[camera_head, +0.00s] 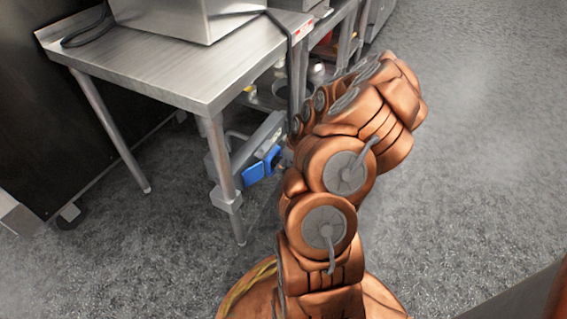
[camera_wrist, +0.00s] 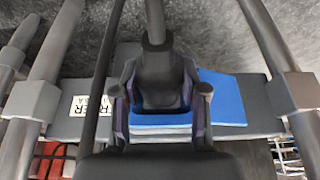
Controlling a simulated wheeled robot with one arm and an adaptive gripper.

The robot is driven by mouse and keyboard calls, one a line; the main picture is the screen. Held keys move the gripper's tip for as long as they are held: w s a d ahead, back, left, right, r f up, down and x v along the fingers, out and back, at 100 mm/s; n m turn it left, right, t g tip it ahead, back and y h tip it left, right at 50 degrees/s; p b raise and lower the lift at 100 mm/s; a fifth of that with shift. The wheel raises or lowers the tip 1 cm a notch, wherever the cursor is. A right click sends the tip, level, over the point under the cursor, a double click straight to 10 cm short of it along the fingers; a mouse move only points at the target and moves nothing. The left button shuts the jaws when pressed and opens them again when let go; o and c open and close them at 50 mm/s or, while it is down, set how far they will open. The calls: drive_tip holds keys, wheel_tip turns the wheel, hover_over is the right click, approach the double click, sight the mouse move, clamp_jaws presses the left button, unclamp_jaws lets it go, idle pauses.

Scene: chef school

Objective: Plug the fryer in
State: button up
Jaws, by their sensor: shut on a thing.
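The fryer (camera_head: 190,18) is a steel box on top of the steel table (camera_head: 165,75). Its dark cable (camera_head: 290,62) hangs over the table's right edge. A blue socket (camera_head: 262,166) sits on a grey bar (camera_head: 260,138) below the tabletop. In the wrist view my gripper (camera_wrist: 160,98) is shut on a dark plug (camera_wrist: 157,68), one finger on each side. Blue parts of the socket (camera_wrist: 222,97) show directly below and right of the plug. Whether the plug is seated in the socket cannot be told. In the head view my arm hides the gripper.
A label (camera_wrist: 90,105) with partly readable lettering is on the bar in the wrist view. Table legs (camera_head: 218,160) stand close to the socket. Items sit on a lower shelf behind it. The grey floor (camera_head: 480,120) to the right is clear.

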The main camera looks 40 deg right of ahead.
drive_tip(key=o, duration=1.2)
drive_tip(key=shift+r, duration=0.15)
drive_tip(key=v, duration=1.1)
drive_tip(key=shift+s+d+r, duration=0.15)
drive_tip(key=shift+s+r, duration=0.1)
drive_tip(key=shift+r, duration=0.05)
